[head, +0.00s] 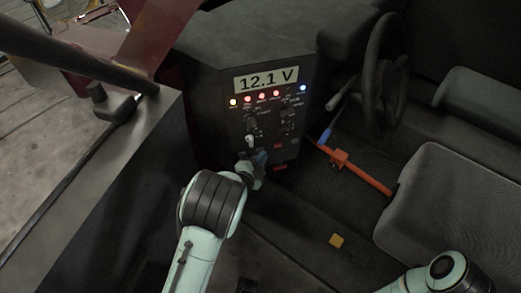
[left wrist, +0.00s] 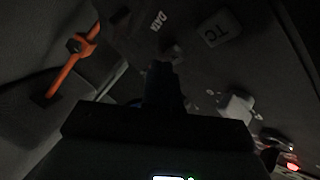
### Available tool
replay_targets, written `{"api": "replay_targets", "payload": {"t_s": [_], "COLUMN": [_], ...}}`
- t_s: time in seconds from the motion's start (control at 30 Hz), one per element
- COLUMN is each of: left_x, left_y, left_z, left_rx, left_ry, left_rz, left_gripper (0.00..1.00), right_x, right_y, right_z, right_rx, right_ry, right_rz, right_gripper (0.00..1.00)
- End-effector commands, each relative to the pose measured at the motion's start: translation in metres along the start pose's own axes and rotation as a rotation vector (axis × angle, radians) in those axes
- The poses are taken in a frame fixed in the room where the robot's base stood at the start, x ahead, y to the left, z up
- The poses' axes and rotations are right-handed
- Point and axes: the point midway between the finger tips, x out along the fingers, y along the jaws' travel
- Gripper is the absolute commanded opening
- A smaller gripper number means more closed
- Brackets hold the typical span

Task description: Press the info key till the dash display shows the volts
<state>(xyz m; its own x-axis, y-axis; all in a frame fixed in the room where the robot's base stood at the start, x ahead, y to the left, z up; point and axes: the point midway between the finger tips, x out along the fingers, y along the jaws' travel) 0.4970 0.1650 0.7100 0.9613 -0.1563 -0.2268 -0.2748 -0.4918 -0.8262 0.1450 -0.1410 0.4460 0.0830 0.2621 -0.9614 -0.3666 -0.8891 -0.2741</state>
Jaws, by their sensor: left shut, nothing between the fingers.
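The dash display (head: 266,79) reads "12.1 V" at the top of the dark dash panel (head: 228,125). My left gripper (head: 259,159) is shut and empty at the lower part of this panel. In the left wrist view its dark fingers (left wrist: 162,75) point at a small knob-like key (left wrist: 172,53) beside the word "DATA". I cannot tell whether they touch it, nor read any label as the info key. A grey key marked "TC" (left wrist: 215,27) is nearby. My right gripper is out of view.
A row of lit lamps (head: 262,97) runs under the display. The steering wheel (head: 381,72) and grey seat (head: 450,205) are on the right. An orange lever (head: 362,176) lies between panel and seat.

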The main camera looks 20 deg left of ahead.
Motion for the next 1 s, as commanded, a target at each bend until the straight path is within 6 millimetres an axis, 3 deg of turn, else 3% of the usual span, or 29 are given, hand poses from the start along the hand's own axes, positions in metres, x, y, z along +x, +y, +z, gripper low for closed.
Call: {"api": "replay_targets", "payload": {"t_s": [0.47, 1.0], "left_x": [-0.006, -0.039], "left_y": [0.005, 0.028], "left_z": [-0.005, -0.029], "left_rx": [0.0, 0.0], "left_ry": [0.001, 0.002], "left_rz": [0.001, 0.001], "left_gripper": [0.0, 0.0], "right_x": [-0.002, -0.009], "right_y": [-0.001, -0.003], "right_z": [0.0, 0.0], "right_rx": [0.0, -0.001], "right_ry": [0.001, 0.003], "right_rz": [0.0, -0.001], "right_gripper": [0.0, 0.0]}}
